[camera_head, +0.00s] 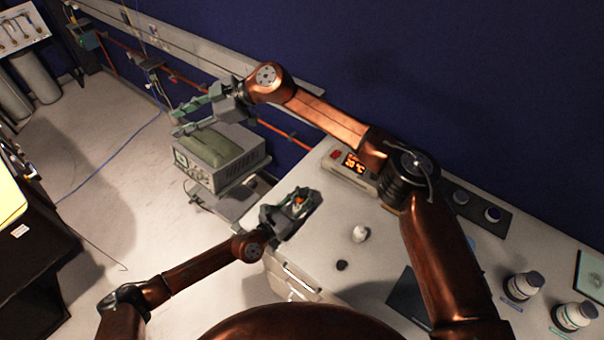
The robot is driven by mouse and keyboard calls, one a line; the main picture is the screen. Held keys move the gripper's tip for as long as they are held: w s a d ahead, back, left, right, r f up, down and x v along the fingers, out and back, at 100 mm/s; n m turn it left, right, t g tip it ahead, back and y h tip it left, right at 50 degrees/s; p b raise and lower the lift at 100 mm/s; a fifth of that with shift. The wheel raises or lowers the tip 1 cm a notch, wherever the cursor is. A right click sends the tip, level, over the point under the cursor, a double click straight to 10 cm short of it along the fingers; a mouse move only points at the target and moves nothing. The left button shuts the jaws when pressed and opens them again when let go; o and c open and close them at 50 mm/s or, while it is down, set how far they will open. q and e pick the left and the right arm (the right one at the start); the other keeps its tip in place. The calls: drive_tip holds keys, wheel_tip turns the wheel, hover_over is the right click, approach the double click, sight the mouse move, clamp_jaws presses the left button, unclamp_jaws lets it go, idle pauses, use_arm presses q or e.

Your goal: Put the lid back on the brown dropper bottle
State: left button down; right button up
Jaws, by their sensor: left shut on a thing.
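My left gripper (300,203) is low over the near left corner of the white bench (325,215). It is shut on a small orange-brown and white thing (298,201), probably the brown dropper bottle; the fingers hide most of it. A small black piece (341,266), perhaps the lid, lies on the bench to the right of and below this gripper in the picture. My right gripper (179,122) reaches across to the left, past the bench. Its green fingers are spread and nothing shows between them.
A small white bottle (360,234) stands on the bench near the black piece. A heater with an orange display (352,163) is behind it. Jars (523,286) (574,316) stand at the right. A grey instrument (218,160) on a cart is beneath my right gripper.

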drive_tip(key=w+d+r+m+t+y, duration=0.1)
drive_tip(key=w+r+t+y, duration=0.1)
drive_tip(key=w+r+t, duration=0.4)
drive_tip(key=w+d+r+m+t+y, duration=0.2)
drive_tip(key=w+r, duration=0.3)
drive_tip(key=r, duration=0.4)
drive_tip(key=w+d+f+m+t+h, duration=0.4)
drive_tip(key=w+d+f+t+h, duration=0.15)
drive_tip(key=w+d, duration=0.3)
drive_tip(key=s+d+f+n+g+h, duration=0.1)
drive_tip(key=s+d+f+g+h, duration=0.2)
drive_tip(key=f, duration=0.6)
drive_tip(key=s+d+f+n+g+h, duration=0.1)
drive_tip(key=d+f+g+h, duration=0.1)
drive_tip(key=d+f+h, duration=0.45)
drive_tip(key=s+d+f+n+g+h, duration=0.1)
drive_tip(key=s+d+f+n+g, duration=0.1)
drive_tip(key=s+d+f, duration=0.1)
drive_tip(key=s+d+f+n+g, duration=0.2)
drive_tip(key=s+f, duration=0.3)
drive_tip(key=s, duration=0.3)
drive_tip(key=s+d+f+n+g+h, duration=0.1)
drive_tip(key=s+d+f+n+g, duration=0.1)
drive_tip(key=s, duration=0.4)
drive_tip(key=shift+s+d+f+n+g+h, duration=0.1)
drive_tip(key=shift+d+f+n+g+h, duration=0.2)
drive_tip(key=shift+d+f+g, duration=0.6)
drive_tip(key=shift+d+f+t, duration=0.1)
drive_tip(key=shift+f+t, duration=0.15)
drive_tip(key=shift+f, duration=0.1)
